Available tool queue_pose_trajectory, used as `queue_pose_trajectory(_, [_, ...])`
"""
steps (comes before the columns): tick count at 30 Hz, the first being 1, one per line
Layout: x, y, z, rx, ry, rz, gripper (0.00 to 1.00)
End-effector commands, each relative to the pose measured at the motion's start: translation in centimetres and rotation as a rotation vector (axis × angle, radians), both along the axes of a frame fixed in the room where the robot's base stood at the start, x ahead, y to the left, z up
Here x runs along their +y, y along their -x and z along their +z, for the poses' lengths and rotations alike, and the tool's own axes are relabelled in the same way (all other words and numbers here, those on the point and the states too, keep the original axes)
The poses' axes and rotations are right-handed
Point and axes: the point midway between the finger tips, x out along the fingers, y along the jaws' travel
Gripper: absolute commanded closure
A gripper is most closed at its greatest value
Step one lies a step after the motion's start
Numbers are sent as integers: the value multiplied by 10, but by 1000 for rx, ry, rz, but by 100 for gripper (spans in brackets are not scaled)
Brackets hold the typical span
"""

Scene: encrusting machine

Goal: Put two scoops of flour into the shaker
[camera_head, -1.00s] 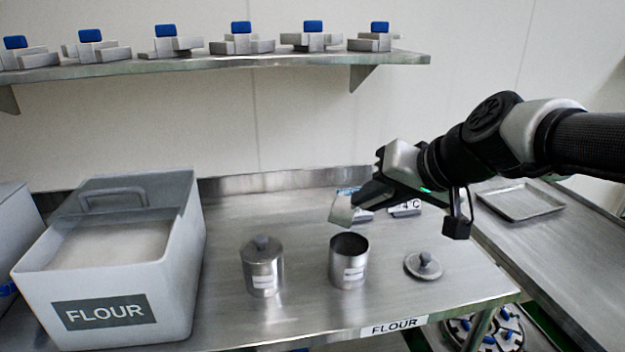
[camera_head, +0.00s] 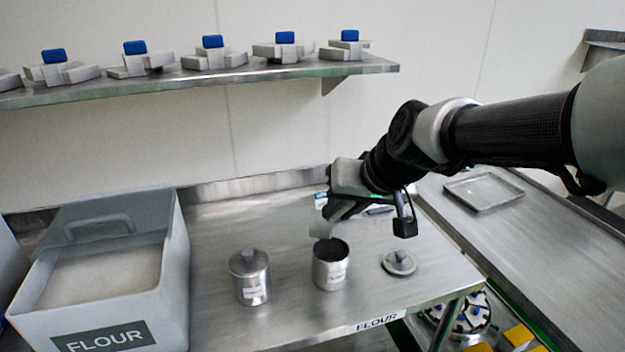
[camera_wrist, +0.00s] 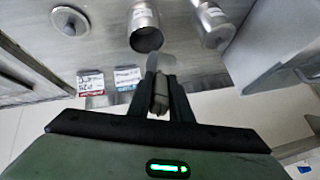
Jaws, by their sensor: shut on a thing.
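My gripper (camera_head: 335,208) is shut on the handle of a small pale scoop (camera_head: 321,229). The scoop is just above and behind the mouth of the open shaker (camera_head: 331,272), a steel can with a white label and a dark inside. Whether the scoop holds flour or touches the rim, I cannot tell. In the wrist view the scoop (camera_wrist: 162,62) sits beside the mouth of the open shaker (camera_wrist: 145,38). The flour bin (camera_head: 175,290), a grey open box marked FLOUR, stands at left with pale flour (camera_head: 105,272) inside. The shaker's contents are not visible.
A lidded can (camera_head: 249,277) stands left of the open shaker, and a loose round lid (camera_head: 399,263) lies to its right. Small label cards (camera_wrist: 92,84) lie behind. A shelf (camera_head: 200,80) with several blue-topped parts runs above. A tray (camera_head: 484,191) lies at right.

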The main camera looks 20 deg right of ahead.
Motion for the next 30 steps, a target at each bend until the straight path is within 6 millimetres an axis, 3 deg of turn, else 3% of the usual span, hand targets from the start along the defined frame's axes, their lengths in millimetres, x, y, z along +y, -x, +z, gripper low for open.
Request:
queue_pose_trajectory(1, [2, -1, 7, 8, 14, 0, 100])
queue_pose_trajectory(28, [31, -17, 11, 153, 283, 6, 100])
queue_pose_trajectory(30, [40, -21, 1, 182, 331, 15, 100])
